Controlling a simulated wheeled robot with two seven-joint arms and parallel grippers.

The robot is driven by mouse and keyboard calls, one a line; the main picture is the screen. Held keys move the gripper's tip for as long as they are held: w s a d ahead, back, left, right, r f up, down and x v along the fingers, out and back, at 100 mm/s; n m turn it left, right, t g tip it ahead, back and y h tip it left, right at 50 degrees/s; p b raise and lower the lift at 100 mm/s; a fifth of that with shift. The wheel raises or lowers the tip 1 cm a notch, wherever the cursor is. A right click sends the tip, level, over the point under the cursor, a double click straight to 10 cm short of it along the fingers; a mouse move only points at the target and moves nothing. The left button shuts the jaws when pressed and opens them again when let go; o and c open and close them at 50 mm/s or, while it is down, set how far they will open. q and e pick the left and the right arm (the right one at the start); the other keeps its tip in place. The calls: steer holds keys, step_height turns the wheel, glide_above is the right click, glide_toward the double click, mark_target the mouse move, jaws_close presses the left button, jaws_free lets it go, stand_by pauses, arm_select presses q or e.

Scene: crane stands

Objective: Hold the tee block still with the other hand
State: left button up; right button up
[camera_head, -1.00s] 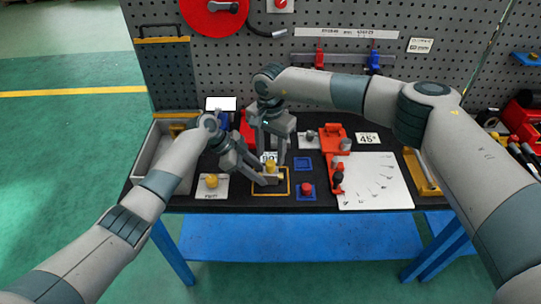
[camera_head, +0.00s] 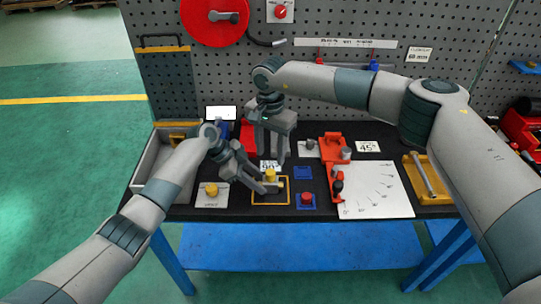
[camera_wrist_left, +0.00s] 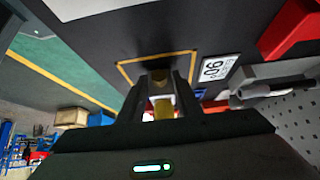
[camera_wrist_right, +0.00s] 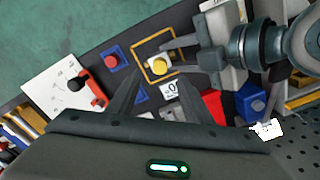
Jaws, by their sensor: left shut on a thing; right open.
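The tee block (camera_head: 271,175) has a yellow round top and stands inside a yellow outlined square (camera_head: 288,190) on the dark bench. My left gripper (camera_head: 268,186) is shut on it low down, from the left. In the left wrist view the tee block (camera_wrist_left: 160,80) shows between the two fingers; its lower part is partly hidden. My right gripper (camera_head: 273,160) is open and empty, fingers pointing down, above and behind the block near the 90 card (camera_head: 270,165). In the right wrist view the tee block (camera_wrist_right: 160,66) lies beyond the open fingers.
A blue square with a red knob (camera_head: 307,197) and an empty blue square (camera_head: 303,172) lie to the right. A red fixture (camera_head: 332,150) stands by a white angle plate (camera_head: 378,190). A yellow knob on a white card (camera_head: 211,189) and a grey bin (camera_head: 150,170) are left.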

step_height(320, 180, up, 10)
steer(key=shift+f, duration=0.25)
arm_select(q)
steer(key=o, duration=1.3)
steer(key=shift+o, duration=0.2)
steer(key=v, duration=1.2)
steer(key=shift+s+f, duration=0.1)
